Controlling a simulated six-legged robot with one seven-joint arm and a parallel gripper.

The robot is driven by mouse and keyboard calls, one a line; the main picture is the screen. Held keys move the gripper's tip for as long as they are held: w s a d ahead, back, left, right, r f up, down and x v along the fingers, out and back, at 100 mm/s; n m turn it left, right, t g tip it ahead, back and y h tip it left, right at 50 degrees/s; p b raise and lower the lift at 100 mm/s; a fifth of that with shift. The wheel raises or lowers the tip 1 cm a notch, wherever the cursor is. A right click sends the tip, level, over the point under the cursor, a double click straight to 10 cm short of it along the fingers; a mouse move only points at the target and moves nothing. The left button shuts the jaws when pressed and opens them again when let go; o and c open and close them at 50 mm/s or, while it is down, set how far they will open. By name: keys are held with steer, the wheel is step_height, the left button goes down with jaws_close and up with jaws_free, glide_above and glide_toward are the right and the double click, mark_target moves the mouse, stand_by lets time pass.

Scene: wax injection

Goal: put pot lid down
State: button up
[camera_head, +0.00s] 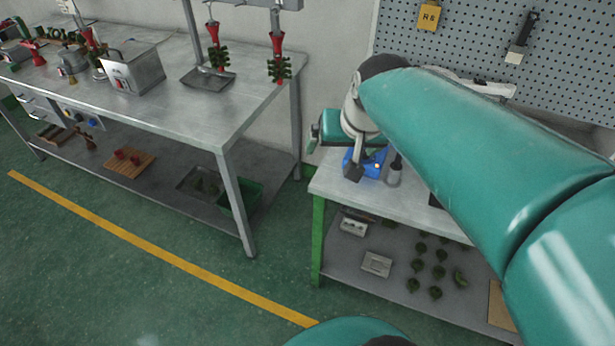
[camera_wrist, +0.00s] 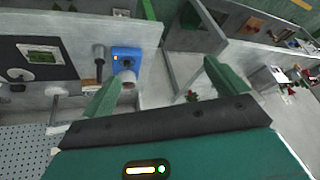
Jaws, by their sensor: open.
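My gripper (camera_wrist: 163,72) is open in the wrist view, its two green fingers wide apart with nothing seen held between them. In the head view the teal gripper body (camera_head: 333,125) is over the back left corner of the right bench, partly hidden by my arm. A blue device (camera_head: 376,163) with a small yellow light stands on that bench close to the gripper. The blue device also shows in the wrist view (camera_wrist: 126,60), near the left finger, with a pale round part at its front. I cannot clearly make out a pot lid in either view.
The right bench (camera_head: 330,184) has a lower shelf with several green pieces. A grey cylinder with a black top (camera_head: 394,170) stands beside the blue device. Floor between is clear.

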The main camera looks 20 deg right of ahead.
steer(key=s+a+f+n, duration=0.1)
steer(key=s+a+n, duration=0.2)
steer(key=s+a, duration=0.5)
steer(key=shift+s+a+f+n, duration=0.25)
steer(key=shift+s+a+n, duration=0.05)
steer(key=shift+a+n, duration=0.1)
